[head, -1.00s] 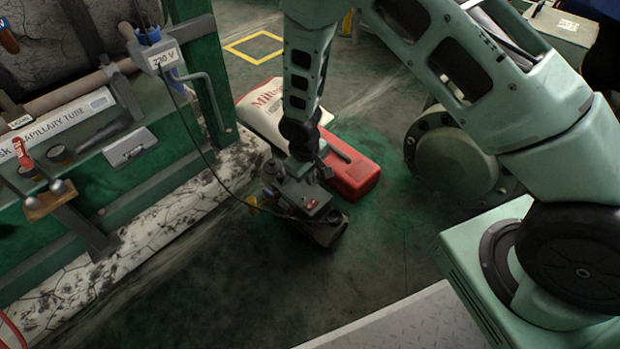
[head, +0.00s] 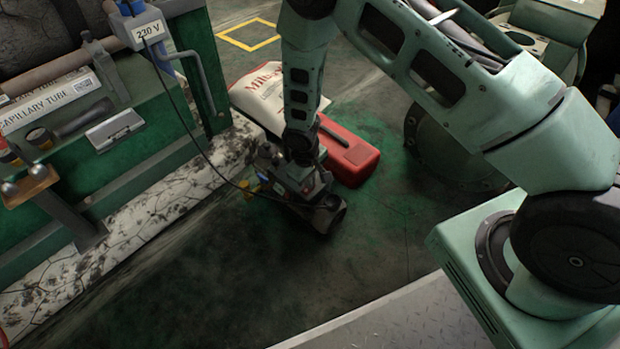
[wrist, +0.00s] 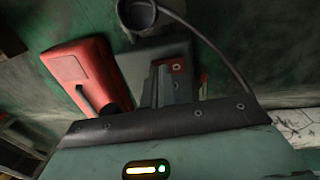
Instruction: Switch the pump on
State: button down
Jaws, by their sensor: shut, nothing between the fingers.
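The pump (head: 328,214) is a dark, rounded unit on the floor beside a red case, with a cable running from it. My arm reaches down over it, and my gripper (head: 300,180) is low at its top in the head view, partly merging with it. In the wrist view my gripper's narrow fingers (wrist: 162,88) are shut and empty, pointing at the pump's grey body (wrist: 140,52). A small red patch, perhaps the switch (wrist: 178,66), shows right by the fingertips. I cannot tell whether they touch or which way the switch is set.
The red case (head: 352,158) lies close behind the pump, with a white printed sack (head: 262,92) beyond. The cable rises to a 230 V box (head: 148,33) on the green bench (head: 150,165) at left. The floor in front of the pump is open.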

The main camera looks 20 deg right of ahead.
jog(key=shift+d, duration=0.15)
jog(key=shift+f+p, duration=0.15)
jog(key=shift+p, duration=0.35)
jog(key=shift+f, duration=0.1)
jog(key=shift+s, duration=0.1)
jog(key=shift+s+a, duration=0.3)
jog(key=shift+a, duration=0.5)
